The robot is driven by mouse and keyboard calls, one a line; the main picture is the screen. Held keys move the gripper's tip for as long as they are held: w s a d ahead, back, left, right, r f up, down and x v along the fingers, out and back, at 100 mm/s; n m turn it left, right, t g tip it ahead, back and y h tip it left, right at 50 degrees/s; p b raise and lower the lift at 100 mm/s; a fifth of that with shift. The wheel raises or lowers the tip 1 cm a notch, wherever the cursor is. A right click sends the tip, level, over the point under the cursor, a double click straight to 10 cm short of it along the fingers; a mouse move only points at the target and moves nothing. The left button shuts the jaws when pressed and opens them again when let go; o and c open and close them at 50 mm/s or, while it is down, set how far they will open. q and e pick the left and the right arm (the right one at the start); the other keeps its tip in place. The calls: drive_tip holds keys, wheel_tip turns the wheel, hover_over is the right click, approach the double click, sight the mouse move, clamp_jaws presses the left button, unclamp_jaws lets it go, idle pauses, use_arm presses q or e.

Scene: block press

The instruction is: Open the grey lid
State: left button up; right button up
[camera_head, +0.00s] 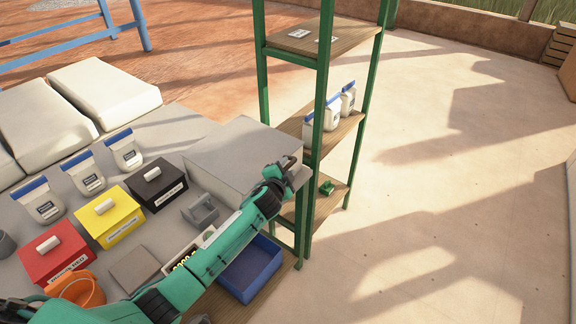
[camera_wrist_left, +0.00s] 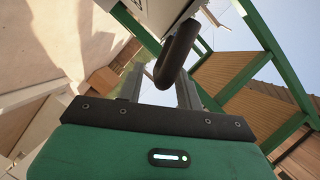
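The large grey box with its flat grey top (camera_head: 232,155) stands on the grey table; the top looks level and closed. My left gripper (camera_head: 286,167) is at the box's right end, beside the shelf. In the left wrist view a dark curved handle (camera_wrist_left: 174,58) comes off a pale grey surface (camera_wrist_left: 160,14). The fingers of the left gripper (camera_wrist_left: 158,88) stand apart, with the handle's lower end between or just before them; I cannot tell whether they touch it. My right gripper is not in view.
A green-framed shelf (camera_head: 322,100) with wooden boards stands close right of the gripper. Red (camera_head: 54,252), yellow (camera_head: 108,216) and black (camera_head: 157,184) boxes, white bags (camera_head: 84,173) and a blue tray (camera_head: 250,270) are around my left arm. The floor at right is clear.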

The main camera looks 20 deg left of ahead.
use_arm(q)
drive_tip(key=shift+x, duration=0.8)
clamp_jaws()
drive_tip(key=shift+r, duration=0.1)
